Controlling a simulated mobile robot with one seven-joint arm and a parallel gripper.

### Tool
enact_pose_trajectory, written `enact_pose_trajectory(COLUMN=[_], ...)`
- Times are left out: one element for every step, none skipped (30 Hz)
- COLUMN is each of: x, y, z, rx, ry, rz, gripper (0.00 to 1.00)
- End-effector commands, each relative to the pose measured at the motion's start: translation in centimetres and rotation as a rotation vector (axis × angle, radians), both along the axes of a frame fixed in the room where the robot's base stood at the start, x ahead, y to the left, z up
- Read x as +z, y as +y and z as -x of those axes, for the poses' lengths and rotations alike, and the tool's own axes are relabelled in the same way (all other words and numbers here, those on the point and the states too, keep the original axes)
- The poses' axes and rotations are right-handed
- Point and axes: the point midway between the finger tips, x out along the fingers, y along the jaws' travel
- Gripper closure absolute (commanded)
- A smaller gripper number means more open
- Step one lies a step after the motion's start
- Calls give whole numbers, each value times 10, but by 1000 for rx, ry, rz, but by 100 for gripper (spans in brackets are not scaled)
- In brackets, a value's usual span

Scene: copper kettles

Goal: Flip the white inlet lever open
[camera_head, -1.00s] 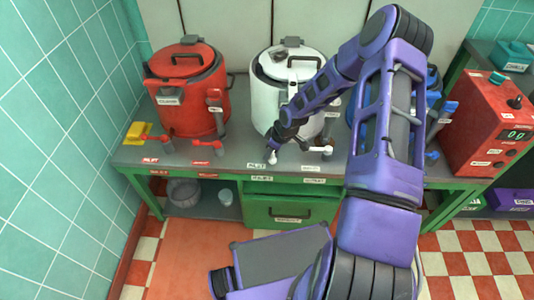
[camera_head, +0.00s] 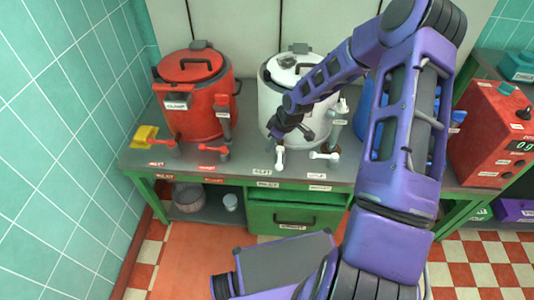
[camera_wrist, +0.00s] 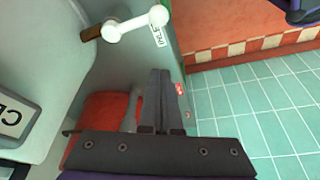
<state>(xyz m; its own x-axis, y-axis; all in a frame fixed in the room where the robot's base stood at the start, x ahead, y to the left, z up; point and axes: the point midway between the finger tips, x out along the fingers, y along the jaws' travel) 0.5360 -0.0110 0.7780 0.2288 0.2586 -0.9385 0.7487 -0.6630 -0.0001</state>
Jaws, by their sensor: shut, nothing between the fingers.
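The white inlet lever (camera_head: 280,156) sits low at the front of the white kettle (camera_head: 293,70), above an inlet label (camera_head: 262,171). In the head view it points toward the bench's front edge. In the wrist view the lever (camera_wrist: 135,23) is a white bar with rounded ends at the top, beside a label. My gripper (camera_head: 273,133) is just left of and above the lever in the head view, partly hidden by its own wrist. In the wrist view my gripper's fingers (camera_wrist: 159,74) are together and empty, with a visible gap to the lever.
A second white lever (camera_head: 325,156) lies sideways to the right. A red kettle (camera_head: 200,95) with red levers (camera_head: 161,144) stands left, near a yellow block (camera_head: 145,136). A blue kettle (camera_head: 364,108) is partly behind my arm. A red control box (camera_head: 492,135) stands at far right.

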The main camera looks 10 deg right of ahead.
Motion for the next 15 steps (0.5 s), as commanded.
enact_pose_trajectory(x=[10, 14, 19, 21, 24, 26, 27, 28, 29, 30, 30, 30, 30, 30, 30], y=[-4, -5, -7, -7, -8, -9, -9, -9, -10, -10, -10, -10, -10, -10, -10], z=[1, 2, 3, 3, 4, 5, 5, 5, 5, 6, 6, 6, 6, 6, 6], rx=[-1, -1, -1, -1, 0, 0, 0, 0, 1, 1, 1, 1, 1, 1, 1], ry=[-3, -3, -2, -1, -1, 0, 0, 0, 0, 0, 0, 0, 0, 0, 0], rz=[1, 1, 0, 1, 1, 0, 0, 0, 0, 0, 0, 0, 0, 0, 0], gripper=[100, 100, 100, 100, 100, 100, 100, 100, 100, 100, 100, 100, 100, 100, 100])
